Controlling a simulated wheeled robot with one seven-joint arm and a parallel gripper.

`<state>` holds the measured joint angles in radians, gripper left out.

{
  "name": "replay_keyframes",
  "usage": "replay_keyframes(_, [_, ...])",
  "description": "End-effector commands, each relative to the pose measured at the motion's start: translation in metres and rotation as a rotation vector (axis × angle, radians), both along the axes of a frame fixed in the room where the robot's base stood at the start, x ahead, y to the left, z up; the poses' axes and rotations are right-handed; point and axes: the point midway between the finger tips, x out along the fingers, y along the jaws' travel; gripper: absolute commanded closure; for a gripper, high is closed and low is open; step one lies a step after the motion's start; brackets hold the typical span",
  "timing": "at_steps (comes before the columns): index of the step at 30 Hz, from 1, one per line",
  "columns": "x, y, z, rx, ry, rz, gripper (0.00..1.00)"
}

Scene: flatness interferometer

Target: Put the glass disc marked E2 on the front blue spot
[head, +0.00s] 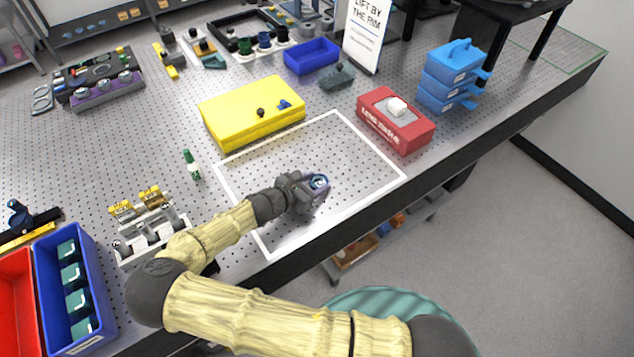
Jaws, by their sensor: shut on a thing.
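My gripper (318,184) is above the perforated table, inside the white outlined rectangle (378,146). It is shut on a small round glassy disc (319,181) with a bluish-purple look between the fingers. The disc is small and partly covered by the fingers, and I cannot read a mark on it. I cannot tell its exact height above the table. I cannot make out the front blue spot; my gripper and arm hide part of the outlined area.
A yellow case (250,112) with small black and blue parts on top lies behind the rectangle. A red box (396,122) stands to its right, near blue stacked cases (449,78). Blue (72,290) and red bins are at front left.

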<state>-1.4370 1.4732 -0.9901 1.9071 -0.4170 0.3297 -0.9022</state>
Motion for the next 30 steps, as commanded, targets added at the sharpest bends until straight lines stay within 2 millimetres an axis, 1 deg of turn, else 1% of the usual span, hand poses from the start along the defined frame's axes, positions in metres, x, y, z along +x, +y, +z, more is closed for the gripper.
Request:
replay_keyframes(5, [0.0,0.001,0.008,0.003,-0.002,0.0,0.8])
replay_keyframes(8, [0.0,0.001,0.019,0.003,-0.002,0.0,0.8])
replay_keyframes(18, [0.0,0.001,0.077,0.005,-0.002,0.0,0.8])
replay_keyframes(21, [0.0,0.001,0.089,0.002,-0.001,0.0,0.8])
replay_keyframes(25, [0.0,0.0,0.098,0.001,-0.001,0.0,0.8])
replay_keyframes(30, [0.0,0.0,0.1,-0.002,0.0,-0.001,0.8])
